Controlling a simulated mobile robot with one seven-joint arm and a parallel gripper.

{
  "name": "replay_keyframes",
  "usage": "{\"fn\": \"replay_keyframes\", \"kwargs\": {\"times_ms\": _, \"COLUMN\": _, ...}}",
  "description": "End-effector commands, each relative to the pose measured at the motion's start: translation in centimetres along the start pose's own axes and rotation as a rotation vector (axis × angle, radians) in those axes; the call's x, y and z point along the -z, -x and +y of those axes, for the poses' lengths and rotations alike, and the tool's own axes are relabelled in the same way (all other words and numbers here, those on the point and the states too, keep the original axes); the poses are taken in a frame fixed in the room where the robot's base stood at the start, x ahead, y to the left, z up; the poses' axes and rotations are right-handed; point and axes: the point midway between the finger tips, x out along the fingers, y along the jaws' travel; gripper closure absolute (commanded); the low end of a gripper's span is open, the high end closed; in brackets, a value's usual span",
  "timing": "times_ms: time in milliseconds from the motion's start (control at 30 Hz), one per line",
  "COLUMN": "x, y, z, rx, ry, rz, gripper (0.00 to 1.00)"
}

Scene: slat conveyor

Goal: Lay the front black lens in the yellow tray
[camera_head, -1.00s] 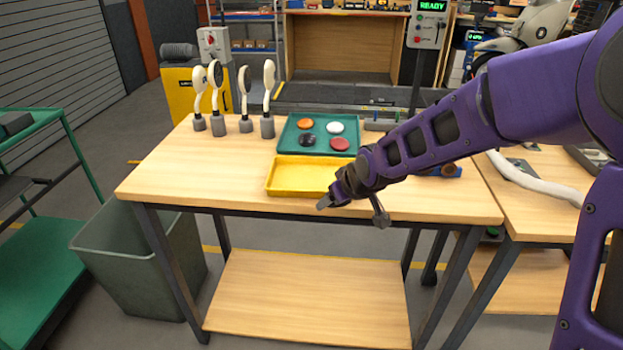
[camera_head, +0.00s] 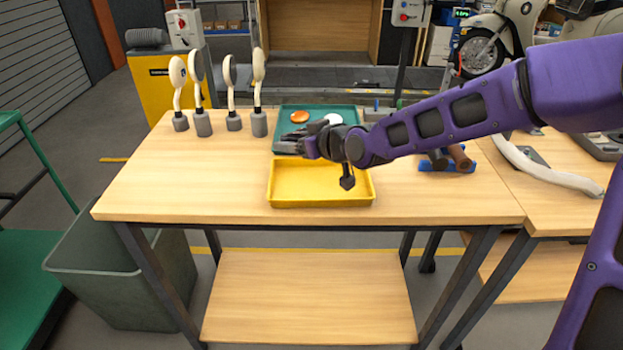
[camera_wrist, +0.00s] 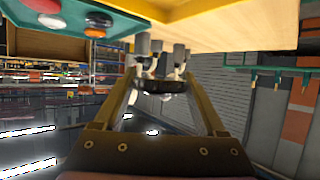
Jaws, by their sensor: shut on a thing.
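My gripper (camera_wrist: 160,80) is shut on a black lens (camera_wrist: 160,87), a dark disc between its fingertips. In the head view my gripper (camera_head: 290,146) is above the front-left part of the teal tray, near the back rim of the yellow tray. The yellow tray (camera_head: 310,188) stands empty at the table's front middle. The teal tray (camera_head: 320,108) behind it holds an orange lens (camera_head: 300,117) and a white lens (camera_head: 333,119). The wrist view also shows a red lens (camera_wrist: 40,5) and another black lens (camera_wrist: 98,18) in it; my arm hides these in the head view.
Several upright magnifiers on grey bases (camera_head: 203,123) stand at the table's back left. A blue holder with brown parts (camera_head: 450,160) lies to the right of the yellow tray. The wooden table (camera_head: 180,190) is clear at the front left. A grey bin (camera_head: 130,270) stands on the floor at left.

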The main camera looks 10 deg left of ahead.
Motion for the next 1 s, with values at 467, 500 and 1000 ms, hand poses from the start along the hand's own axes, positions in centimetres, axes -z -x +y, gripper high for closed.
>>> {"fn": "replay_keyframes", "kwargs": {"times_ms": 467, "x": -5.8, "y": -2.7, "z": -0.1, "rx": 0.001, "ry": -0.001, "rz": 0.004, "gripper": 0.76}}
{"fn": "replay_keyframes", "kwargs": {"times_ms": 500, "x": -6.1, "y": -2.9, "z": -0.1, "rx": 0.001, "ry": -0.001, "rz": 0.004, "gripper": 0.76}}
{"fn": "replay_keyframes", "kwargs": {"times_ms": 1000, "x": -9.1, "y": -4.2, "z": 0.0, "rx": 0.0, "ry": 0.0, "rz": 0.004, "gripper": 0.76}}
